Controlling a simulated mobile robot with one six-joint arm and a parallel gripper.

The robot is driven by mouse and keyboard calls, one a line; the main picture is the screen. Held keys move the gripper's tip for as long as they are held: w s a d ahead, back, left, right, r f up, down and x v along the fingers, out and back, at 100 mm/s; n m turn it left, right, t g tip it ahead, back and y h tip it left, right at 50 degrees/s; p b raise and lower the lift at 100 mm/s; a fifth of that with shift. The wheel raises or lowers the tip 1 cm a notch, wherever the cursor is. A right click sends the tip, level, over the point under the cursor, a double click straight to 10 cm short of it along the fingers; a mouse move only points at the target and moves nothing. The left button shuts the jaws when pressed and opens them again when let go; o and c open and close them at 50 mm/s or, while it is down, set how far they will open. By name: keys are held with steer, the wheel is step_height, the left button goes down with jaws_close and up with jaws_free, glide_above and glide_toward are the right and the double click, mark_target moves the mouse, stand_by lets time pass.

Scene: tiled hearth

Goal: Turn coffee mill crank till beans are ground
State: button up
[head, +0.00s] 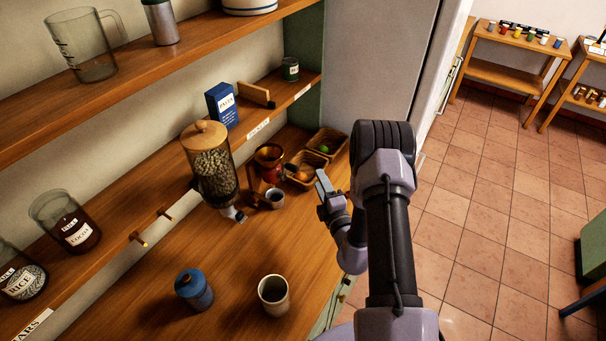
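A small dark red and copper-brown device (269,158), which looks like the coffee mill, stands on the wooden counter toward the back. A dark knob-like part sticks out at its right, perhaps the crank's end. A small grey cup (275,198) sits at its front foot. Whether beans are inside cannot be seen. My gripper (322,188) is to the right of the mill, apart from it in the picture, above the counter's right edge. It appears to hold nothing, but its finger gap is too small and angled to make out.
A clear bean dispenser (212,172) with a wooden lid stands left of the mill. Baskets (326,143) with fruit stand behind. A blue canister (194,289) and a cream mug (274,295) stand in front. Shelves (150,69) overhang the left; a grey cabinet (375,60) rises behind.

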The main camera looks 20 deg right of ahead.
mark_target(283, 171)
steer(key=w+a+p, duration=0.1)
steer(key=w+a, duration=0.3)
steer(key=w, duration=0.2)
steer(key=shift+w+a, duration=0.2)
steer(key=shift+a, duration=0.05)
